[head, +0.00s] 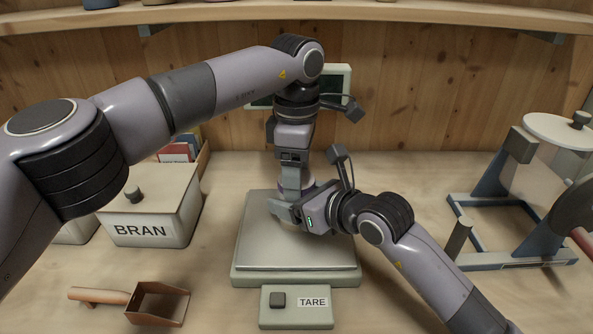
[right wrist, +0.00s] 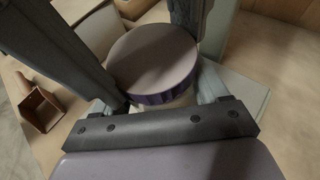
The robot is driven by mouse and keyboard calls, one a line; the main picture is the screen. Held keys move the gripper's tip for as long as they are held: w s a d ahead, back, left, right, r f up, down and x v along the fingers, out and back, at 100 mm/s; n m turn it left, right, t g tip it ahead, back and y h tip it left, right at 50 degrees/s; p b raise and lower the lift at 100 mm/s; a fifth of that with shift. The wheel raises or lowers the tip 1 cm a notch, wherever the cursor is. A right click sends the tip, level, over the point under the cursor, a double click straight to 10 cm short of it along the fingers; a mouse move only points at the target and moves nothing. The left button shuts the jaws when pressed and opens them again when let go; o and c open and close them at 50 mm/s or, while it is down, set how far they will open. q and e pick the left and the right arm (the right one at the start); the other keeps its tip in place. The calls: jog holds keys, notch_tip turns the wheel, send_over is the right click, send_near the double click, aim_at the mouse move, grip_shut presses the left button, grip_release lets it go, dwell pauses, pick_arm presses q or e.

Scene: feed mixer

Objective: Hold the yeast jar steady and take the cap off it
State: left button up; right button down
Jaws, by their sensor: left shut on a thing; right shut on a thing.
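The yeast jar stands on the scale's plate, mostly hidden by my grippers in the head view. Its round cap with a purple rim (right wrist: 152,62) fills the middle of the right wrist view, and a little purple also shows in the head view (head: 308,183). The pale jar body (right wrist: 180,99) shows just under the cap. My left gripper (head: 296,190) points down from above and is shut on the cap, its fingers at either side of the rim. My right gripper (head: 284,211) comes in from the right, low, and is shut on the jar body.
The scale (head: 255,262) with its TARE panel (head: 311,302) lies under the grippers. A BRAN bin (head: 150,215) and a wooden scoop (head: 158,303) are at left. A drum on a blue-grey stand (head: 490,262) is at right. A shelf (head: 420,14) runs overhead.

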pick_arm(q)
jog(key=o, duration=1.2)
jog(key=shift+c, duration=0.2)
notch_tip(320, 180, up, 4)
jog(key=shift+f, duration=0.15)
jog(key=shift+r, duration=0.5)
jog(key=shift+c, duration=0.3)
jog(key=r+m, duration=0.1)
jog(key=m, duration=0.2)
jog(key=shift+r, duration=0.4)
jog(key=r+m, duration=0.1)
jog(key=m, duration=0.2)
jog(key=shift+r+m, duration=0.2)
jog(key=shift+m, duration=0.1)
jog(key=shift+f, duration=3.95)
